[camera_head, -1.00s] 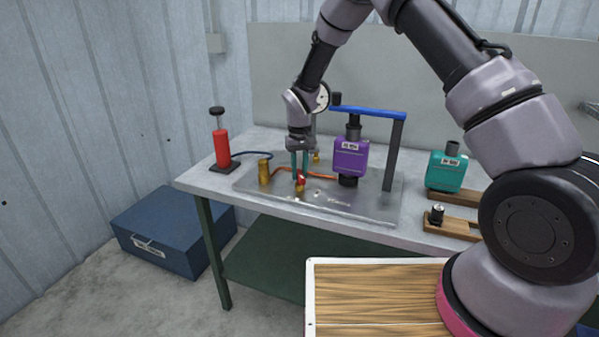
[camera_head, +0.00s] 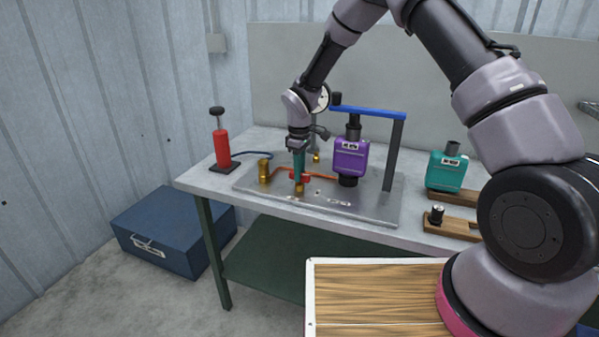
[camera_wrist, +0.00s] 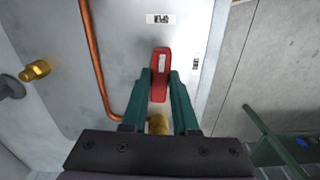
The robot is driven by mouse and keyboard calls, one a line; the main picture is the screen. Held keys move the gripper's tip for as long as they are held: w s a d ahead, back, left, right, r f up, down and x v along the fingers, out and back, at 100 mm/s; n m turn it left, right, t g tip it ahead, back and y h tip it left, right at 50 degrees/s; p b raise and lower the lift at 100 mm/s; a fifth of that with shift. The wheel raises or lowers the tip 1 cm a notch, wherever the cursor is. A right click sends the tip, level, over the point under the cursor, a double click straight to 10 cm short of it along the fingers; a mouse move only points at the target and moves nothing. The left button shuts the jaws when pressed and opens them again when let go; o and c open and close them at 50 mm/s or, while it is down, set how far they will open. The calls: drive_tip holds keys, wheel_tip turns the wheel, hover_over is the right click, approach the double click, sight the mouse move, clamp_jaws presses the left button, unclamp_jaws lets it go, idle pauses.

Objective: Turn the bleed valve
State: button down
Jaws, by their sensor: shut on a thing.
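The bleed valve has a red handle (camera_wrist: 160,76) on a brass body (camera_wrist: 158,124), mounted on the metal plate by the copper pipe. In the head view the red handle (camera_head: 305,177) shows around the fingertips, with the brass body (camera_head: 299,188) just below. My gripper (camera_wrist: 160,84) is shut on the red handle, one green finger on each side. In the head view my gripper (camera_head: 299,175) points straight down, and its fingers hide part of the handle.
The plate's front (camera_head: 340,207) is clear.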

drive_tip(key=shift+n, duration=0.5)
drive_tip(key=c, duration=0.7)
unclamp_jaws()
drive_tip(key=shift+r, duration=0.1)
wheel_tip(320, 180, up, 11)
drive_tip(key=shift+f, duration=0.15)
